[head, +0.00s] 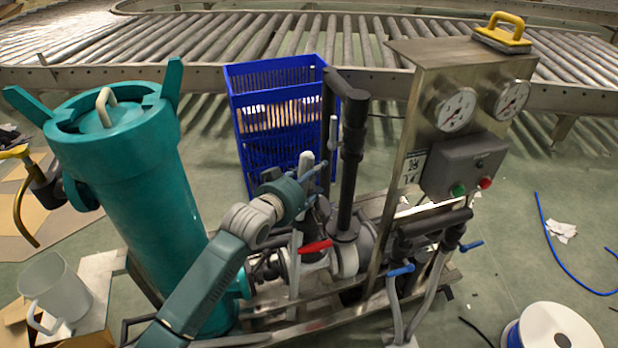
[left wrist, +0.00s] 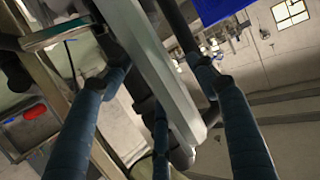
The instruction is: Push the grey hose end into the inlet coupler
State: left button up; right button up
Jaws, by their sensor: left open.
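My left gripper (head: 316,178) reaches from the bottom left over the pipework of the skid. In the left wrist view its blue fingers (left wrist: 160,78) are spread open. A long pale grey bar (left wrist: 150,62) runs between them there, and I cannot tell whether they touch it. Grey hoses (head: 394,312) hang beside blue levers at the right front of the skid, right of my gripper. I cannot tell which piece is the grey hose end. The inlet coupler cannot be made out for sure. My right gripper is not in view.
A tall teal vessel (head: 135,165) stands left of my arm. A blue crate (head: 280,120) stands behind the pipes. A black upright pipe (head: 352,155) and the gauge panel (head: 465,120) stand close right of my gripper. A red lever (head: 316,247) sits below it.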

pick_arm(q)
jog(key=v, duration=1.2)
jog(key=shift+r, duration=0.1)
